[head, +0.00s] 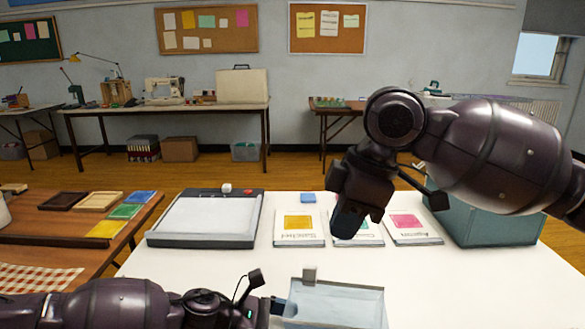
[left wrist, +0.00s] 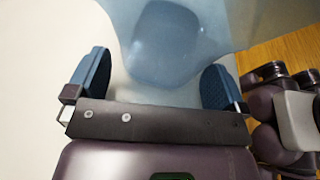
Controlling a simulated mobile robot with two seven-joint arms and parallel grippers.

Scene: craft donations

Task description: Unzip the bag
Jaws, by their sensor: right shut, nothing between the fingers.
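A translucent pale-blue bag (head: 345,302) lies on the white table at the bottom centre of the head view, partly cut off by the frame. A small grey tab (head: 309,274) stands at its upper left edge; I cannot tell whether it is the zip slider. My left gripper (head: 279,306) is at the bag's left side. In the left wrist view my left gripper (left wrist: 156,72) has its blue fingers wide apart, with the bag (left wrist: 165,40) showing between and beyond them. My right gripper (head: 346,226) is shut and empty, pointing down above the table, beyond the bag.
A paper trimmer (head: 205,220) lies at the back left of the white table. Packets with yellow (head: 299,226) and pink (head: 411,225) patches lie at the back, near a small blue block (head: 308,198). A teal box (head: 490,225) stands at right. The table's right front is clear.

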